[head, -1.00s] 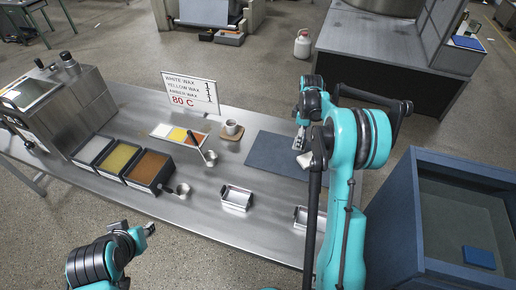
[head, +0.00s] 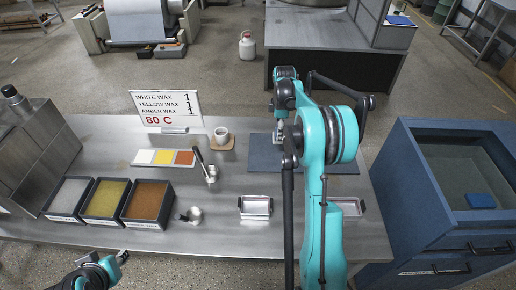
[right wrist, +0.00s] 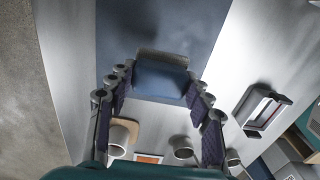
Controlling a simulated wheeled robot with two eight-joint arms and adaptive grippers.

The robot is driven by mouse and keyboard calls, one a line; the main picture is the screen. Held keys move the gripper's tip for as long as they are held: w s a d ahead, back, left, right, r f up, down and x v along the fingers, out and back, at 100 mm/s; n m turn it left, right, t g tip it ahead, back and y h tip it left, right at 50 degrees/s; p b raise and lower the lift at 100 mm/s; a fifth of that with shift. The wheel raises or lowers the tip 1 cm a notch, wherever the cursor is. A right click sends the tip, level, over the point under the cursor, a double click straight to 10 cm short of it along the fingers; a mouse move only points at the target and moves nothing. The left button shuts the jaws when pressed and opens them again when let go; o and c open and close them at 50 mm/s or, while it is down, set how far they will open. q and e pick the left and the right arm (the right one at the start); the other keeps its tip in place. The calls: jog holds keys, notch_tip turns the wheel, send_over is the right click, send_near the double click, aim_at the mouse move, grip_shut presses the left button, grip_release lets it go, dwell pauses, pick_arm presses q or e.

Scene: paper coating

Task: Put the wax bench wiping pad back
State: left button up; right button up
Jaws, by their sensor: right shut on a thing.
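My right gripper (head: 280,137) is over the dark blue mat (head: 262,155) on the steel bench. In the right wrist view its fingers (right wrist: 160,86) are shut on the sides of a blue wiping pad (right wrist: 158,78) with a grey strip along its far edge. The mat (right wrist: 150,28) shows behind the pad there; I cannot tell whether they touch. In the head view the arm and gripper mostly hide the held pad. My left gripper (head: 121,257) is low at the left, in front of the bench, and its fingers are too small to read.
The bench (head: 240,235) carries wax trays (head: 103,200), a cup (head: 222,136), ladles (head: 211,172), a colour strip (head: 165,157), a sign (head: 166,108) and metal moulds (head: 256,206). A blue open-topped cabinet (head: 409,165) at right contains another blue block (head: 481,201).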

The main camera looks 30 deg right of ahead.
jog(key=w+a+f, duration=0.2)
jog(key=w+a+f+b, duration=0.1)
jog(key=w+a+f, duration=0.1)
jog(key=a, duration=0.1)
jog(key=shift+w+a+f+b, duration=0.3)
jog(key=shift+w, duration=0.1)
notch_tip(320, 180, down, 4)
jog(key=shift+f+b, duration=0.1)
jog(key=shift+b, duration=0.65)
jog(key=o, duration=0.7)
jog(key=shift+c, duration=0.2)
jog(key=o, duration=0.5)
jog(key=shift+c, duration=0.2)
